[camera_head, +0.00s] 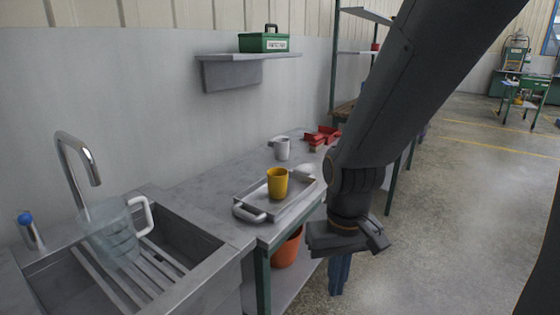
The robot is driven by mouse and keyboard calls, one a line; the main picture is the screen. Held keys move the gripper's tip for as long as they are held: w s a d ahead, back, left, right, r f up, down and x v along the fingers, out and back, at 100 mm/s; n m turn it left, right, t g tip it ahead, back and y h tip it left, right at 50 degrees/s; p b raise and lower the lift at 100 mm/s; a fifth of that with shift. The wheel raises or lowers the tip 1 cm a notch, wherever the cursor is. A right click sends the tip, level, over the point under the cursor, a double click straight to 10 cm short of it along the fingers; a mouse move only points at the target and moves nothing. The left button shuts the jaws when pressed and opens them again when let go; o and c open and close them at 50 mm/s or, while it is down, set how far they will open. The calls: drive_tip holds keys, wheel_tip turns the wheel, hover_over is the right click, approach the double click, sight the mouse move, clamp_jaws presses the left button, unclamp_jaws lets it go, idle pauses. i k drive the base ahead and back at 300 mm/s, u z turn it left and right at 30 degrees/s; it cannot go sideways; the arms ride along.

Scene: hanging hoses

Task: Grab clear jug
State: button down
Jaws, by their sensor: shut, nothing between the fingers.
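The clear jug (113,237) stands in the sink at the left, below the faucet (80,170). It is see-through, with a pale handle (144,214) on its right side. My gripper (350,245) hangs to the right of the counter, over the floor side, well away from the jug. My gripper is shut and holds nothing. My dark arm covers part of the counter's far right end.
A metal tray (290,204) with a yellow mug (278,183) sits on the counter. Behind it are a white mug (282,149) and red bins (321,136). A shelf (250,57) holds a green box (263,42). An orange pot (287,250) is below.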

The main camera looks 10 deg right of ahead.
sight(107, 224)
drive_tip(key=u, duration=1.35)
drive_tip(key=k, duration=0.8)
drive_tip(key=u, duration=0.6)
drive_tip(key=i, duration=1)
